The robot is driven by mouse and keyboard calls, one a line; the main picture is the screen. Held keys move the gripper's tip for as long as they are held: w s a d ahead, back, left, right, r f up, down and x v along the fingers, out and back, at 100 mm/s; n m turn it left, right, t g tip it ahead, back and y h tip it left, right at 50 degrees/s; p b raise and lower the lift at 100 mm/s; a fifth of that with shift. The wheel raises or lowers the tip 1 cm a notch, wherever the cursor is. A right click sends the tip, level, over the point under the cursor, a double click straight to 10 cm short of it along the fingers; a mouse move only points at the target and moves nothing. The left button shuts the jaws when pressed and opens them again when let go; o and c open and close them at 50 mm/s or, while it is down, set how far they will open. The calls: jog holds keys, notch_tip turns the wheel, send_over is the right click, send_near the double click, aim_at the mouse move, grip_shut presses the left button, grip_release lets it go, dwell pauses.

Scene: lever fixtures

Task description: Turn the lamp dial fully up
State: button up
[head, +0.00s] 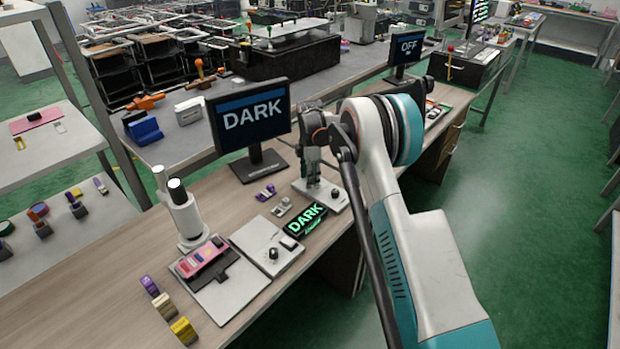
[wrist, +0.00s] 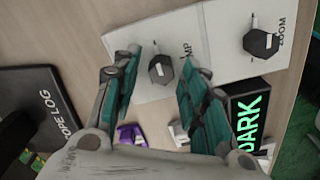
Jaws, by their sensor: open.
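The lamp dial (wrist: 161,69) is a dark faceted knob on a pale plate (wrist: 130,88), its label partly covered and ending in "MP". A light pointer shows at its upper edge in the wrist view. My gripper (wrist: 168,52) is open, with one finger on each side of the dial; I cannot tell whether they touch it. In the head view my gripper (head: 312,182) is down over the plate and hides the lamp dial. The green-lit sign (head: 305,219) reads DARK, as does the large monitor (head: 250,118).
A similar knob marked ZOOM (wrist: 261,43) sits close beside the lamp dial. Purple (head: 266,193) and grey (head: 281,207) small pieces lie near my gripper. Another plate with a knob (head: 273,253) and a white microscope-like device (head: 184,213) stand nearer on the bench.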

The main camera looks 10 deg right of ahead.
grip_shut()
